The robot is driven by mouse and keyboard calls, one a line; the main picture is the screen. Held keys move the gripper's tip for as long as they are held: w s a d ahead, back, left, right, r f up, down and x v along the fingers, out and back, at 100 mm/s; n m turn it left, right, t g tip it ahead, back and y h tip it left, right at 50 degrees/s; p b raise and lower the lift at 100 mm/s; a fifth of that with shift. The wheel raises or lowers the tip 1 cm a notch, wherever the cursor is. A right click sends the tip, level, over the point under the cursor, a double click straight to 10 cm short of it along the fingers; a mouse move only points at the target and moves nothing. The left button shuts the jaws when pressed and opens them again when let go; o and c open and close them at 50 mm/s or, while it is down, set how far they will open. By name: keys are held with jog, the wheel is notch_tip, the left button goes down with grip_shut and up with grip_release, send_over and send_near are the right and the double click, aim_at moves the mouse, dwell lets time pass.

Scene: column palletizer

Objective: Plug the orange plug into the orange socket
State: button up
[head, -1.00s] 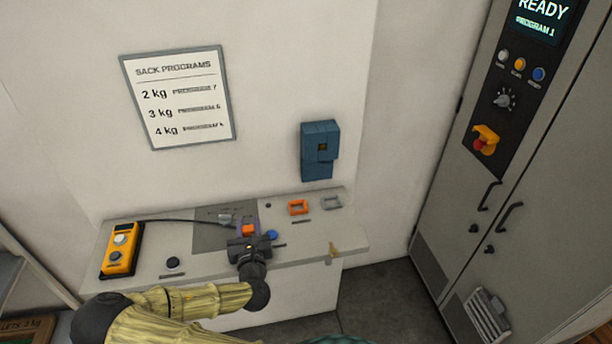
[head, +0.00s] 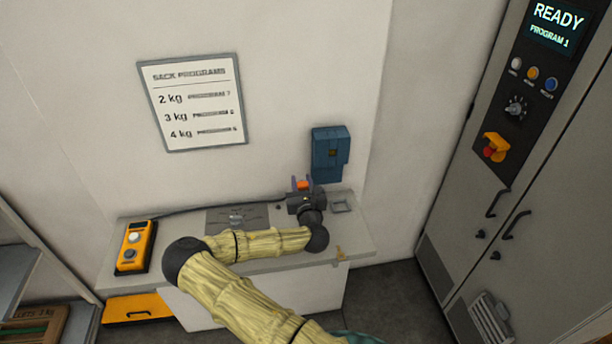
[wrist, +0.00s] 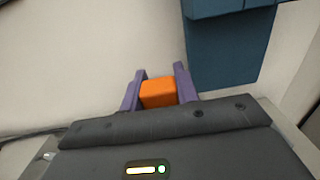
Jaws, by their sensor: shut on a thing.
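My gripper (head: 302,182) is over the right part of the grey bench, near the wall. Its purple fingers are shut on the orange plug (head: 303,186). In the wrist view the plug (wrist: 158,93) is a plain orange block between both fingers (wrist: 159,78). A dark cable (head: 190,210) runs along the back of the bench towards it. The orange socket is hidden behind my gripper and arm. I cannot tell whether the plug touches it.
A blue box (head: 330,153) hangs on the wall close behind. A yellow handheld device (head: 136,247) stands at the bench's left end. A grey cabinet (head: 520,200) stands at the right.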

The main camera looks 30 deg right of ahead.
jog(key=shift+w+d+r, duration=0.15)
jog(key=shift+d+r, duration=0.05)
jog(key=shift+d, duration=0.4)
jog(key=shift+s+r, duration=0.1)
jog(key=shift+s, duration=0.15)
jog(key=shift+d, duration=0.25)
jog(key=shift+s+a+f, duration=0.1)
jog(key=shift+f, duration=0.1)
jog(key=shift+w+a+f+b, duration=0.1)
jog(key=shift+w+f+b, duration=0.05)
jog(key=shift+f+b, duration=0.65)
jog(key=shift+w+f+b, duration=0.1)
jog(key=shift+f+b, duration=0.35)
jog(key=shift+f, duration=0.65)
jog(key=shift+s+f+b, duration=0.2)
jog(key=shift+f+b, duration=0.65)
jog(key=shift+f, duration=0.15)
jog(key=shift+f+b, duration=0.45)
jog(key=shift+f, duration=0.05)
jog(key=shift+w+f, duration=0.1)
jog(key=shift+f, duration=0.1)
